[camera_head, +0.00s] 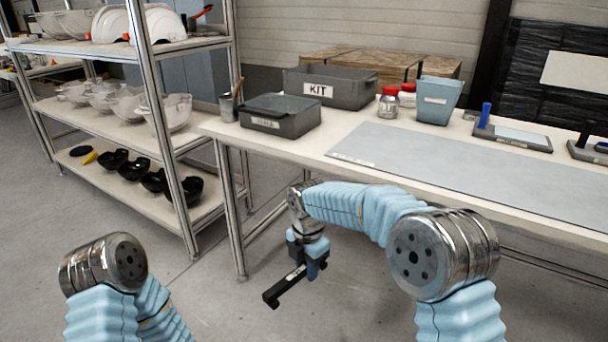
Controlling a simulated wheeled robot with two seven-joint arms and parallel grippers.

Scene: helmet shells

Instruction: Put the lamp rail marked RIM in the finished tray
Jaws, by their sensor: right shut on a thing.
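My right gripper (309,262) is shut on a black lamp rail (282,288). It holds the rail tilted, in the air over the floor in front of the table. A small white label shows on the rail near the jaws, too small to read. Of my left arm, only links show at the lower left; its gripper is out of view. I cannot pick out a tray readable as the finished tray. A small dark grey bin (262,123) at the table's left end has a label I cannot read clearly.
The table (300,150) carries a grey mat (440,165), a grey bin marked KIT (350,95), a blue bin (437,100), a jar (388,106) and a can with tools (227,106). A metal shelf (120,130) with helmet shells stands at left.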

